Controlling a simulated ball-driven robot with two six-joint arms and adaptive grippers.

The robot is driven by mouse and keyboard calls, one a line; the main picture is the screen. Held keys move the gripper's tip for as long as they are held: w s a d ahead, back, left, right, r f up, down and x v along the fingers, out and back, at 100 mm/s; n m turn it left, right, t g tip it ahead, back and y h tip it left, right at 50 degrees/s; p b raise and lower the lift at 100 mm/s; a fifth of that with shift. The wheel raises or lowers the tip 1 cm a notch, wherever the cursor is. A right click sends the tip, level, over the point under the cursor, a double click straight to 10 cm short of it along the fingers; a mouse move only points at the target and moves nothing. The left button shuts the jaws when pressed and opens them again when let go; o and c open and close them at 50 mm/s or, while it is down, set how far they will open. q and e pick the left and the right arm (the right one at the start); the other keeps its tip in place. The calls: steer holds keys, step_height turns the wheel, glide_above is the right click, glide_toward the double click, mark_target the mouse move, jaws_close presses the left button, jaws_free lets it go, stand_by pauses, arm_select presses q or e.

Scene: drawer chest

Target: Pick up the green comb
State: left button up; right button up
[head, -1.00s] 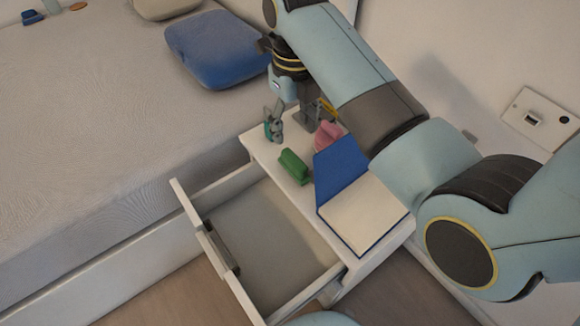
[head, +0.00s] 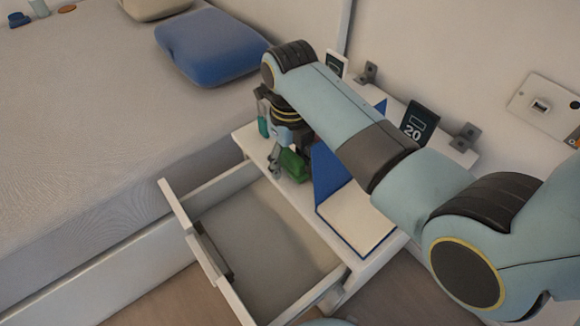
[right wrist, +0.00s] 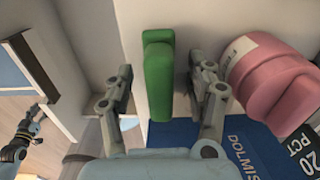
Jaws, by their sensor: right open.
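The green comb (head: 293,164) is on the top of the small white chest, partly hidden by my right gripper (head: 285,157) in the head view. In the right wrist view the green comb (right wrist: 158,75) is a thick upright green bar between the spread fingers of my right gripper (right wrist: 163,72). The fingers are open, with a gap on each side of it. A teal and black part of my left arm (right wrist: 18,145) shows at the left of the right wrist view; its finger state is unclear.
A pink object (right wrist: 270,85) is close by the right finger. A book with a blue cover (head: 328,180) lies open on the chest, beside the comb. The drawer (head: 262,235) is pulled out and looks empty. A bed with a blue pillow (head: 210,45) is at the left.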

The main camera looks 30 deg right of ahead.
jaws_close()
stand_by(0.4)
